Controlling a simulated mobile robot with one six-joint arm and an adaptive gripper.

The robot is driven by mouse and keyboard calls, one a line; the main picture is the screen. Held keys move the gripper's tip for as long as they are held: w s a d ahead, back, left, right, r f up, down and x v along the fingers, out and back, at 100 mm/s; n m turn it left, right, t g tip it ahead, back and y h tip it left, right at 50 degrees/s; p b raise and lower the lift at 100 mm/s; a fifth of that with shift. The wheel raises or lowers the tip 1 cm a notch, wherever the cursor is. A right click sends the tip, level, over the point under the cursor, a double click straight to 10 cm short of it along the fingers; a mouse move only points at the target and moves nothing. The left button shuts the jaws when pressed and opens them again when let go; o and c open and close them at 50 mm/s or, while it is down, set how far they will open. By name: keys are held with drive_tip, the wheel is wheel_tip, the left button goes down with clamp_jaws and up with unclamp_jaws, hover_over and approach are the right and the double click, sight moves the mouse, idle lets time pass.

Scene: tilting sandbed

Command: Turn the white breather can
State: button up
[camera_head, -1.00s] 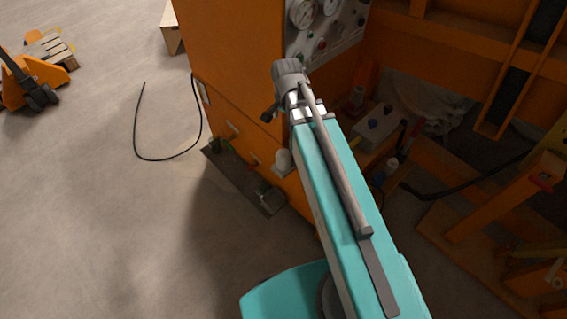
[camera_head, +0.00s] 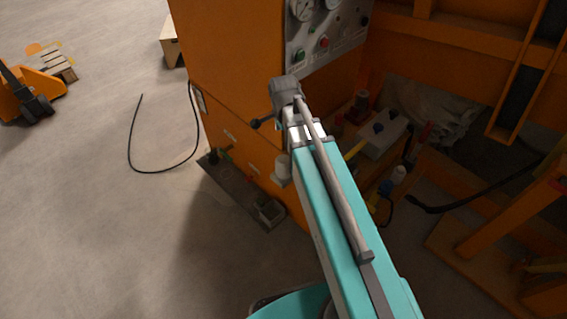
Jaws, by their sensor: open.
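The white breather can (camera_head: 283,168) is a small pale cylinder low on the side of the orange cabinet, just left of my teal arm. The arm partly hides its right side. My gripper (camera_head: 260,122) shows as a small dark end below the grey wrist, in front of the cabinet side. It is open and appears above and left of the can in the picture, apart from it. Its fingers are too small to make out clearly.
The orange cabinet (camera_head: 240,70) carries a gauge and button panel (camera_head: 328,40). A drip tray (camera_head: 238,190) with small items lies at its foot. A black hose (camera_head: 135,150) curls on the floor. Bottles and a grey box (camera_head: 378,137) stand right of my arm.

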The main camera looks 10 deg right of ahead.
sight(284, 159)
drive_tip(key=shift+f, duration=0.1)
wheel_tip(284, 159, down, 14)
drive_tip(key=b, duration=1.4)
drive_tip(key=shift+r, duration=0.2)
drive_tip(key=c, duration=0.8)
drive_tip(key=shift+c, duration=0.2)
